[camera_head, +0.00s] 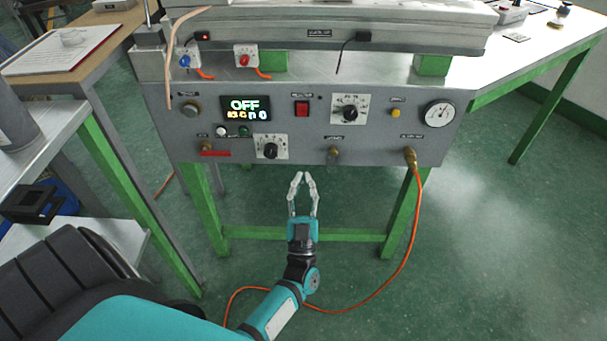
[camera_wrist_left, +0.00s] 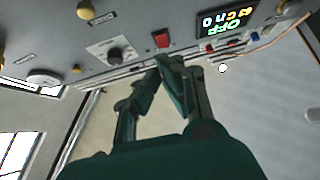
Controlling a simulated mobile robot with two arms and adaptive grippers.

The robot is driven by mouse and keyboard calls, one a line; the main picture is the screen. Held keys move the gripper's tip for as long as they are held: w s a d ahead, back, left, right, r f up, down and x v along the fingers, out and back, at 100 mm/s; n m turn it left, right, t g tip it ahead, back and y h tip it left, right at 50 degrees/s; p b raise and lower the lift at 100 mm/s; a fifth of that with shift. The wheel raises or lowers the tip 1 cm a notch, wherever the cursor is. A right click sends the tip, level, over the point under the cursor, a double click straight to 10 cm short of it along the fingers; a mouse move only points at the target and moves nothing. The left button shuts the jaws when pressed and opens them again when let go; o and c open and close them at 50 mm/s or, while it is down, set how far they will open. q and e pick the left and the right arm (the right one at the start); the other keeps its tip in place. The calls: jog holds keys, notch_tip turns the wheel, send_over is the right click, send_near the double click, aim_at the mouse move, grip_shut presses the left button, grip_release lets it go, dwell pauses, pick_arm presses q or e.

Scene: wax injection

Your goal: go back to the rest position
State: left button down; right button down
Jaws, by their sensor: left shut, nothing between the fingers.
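My left gripper (camera_head: 302,178) is in front of and below the lower edge of the grey wax injection machine's control panel (camera_head: 375,142). Its fingertips come together with nothing between them. In the left wrist view the gripper (camera_wrist_left: 165,65) also shows, its tips overlapping the view of the panel's edge near the red switch (camera_wrist_left: 162,39). I cannot tell whether the tips touch the panel, though they look apart from it in the head view. The panel's display (camera_head: 246,108) reads OFF. My right gripper is not in view.
The machine stands on a green-legged table (camera_head: 207,215). An orange hose (camera_head: 415,215) hangs from the panel's right side to the floor. A wooden desk (camera_head: 88,75) with a clipboard (camera_head: 62,50) is at left. A metal table (camera_head: 540,50) is at right. The green floor (camera_head: 480,260) is open at right.

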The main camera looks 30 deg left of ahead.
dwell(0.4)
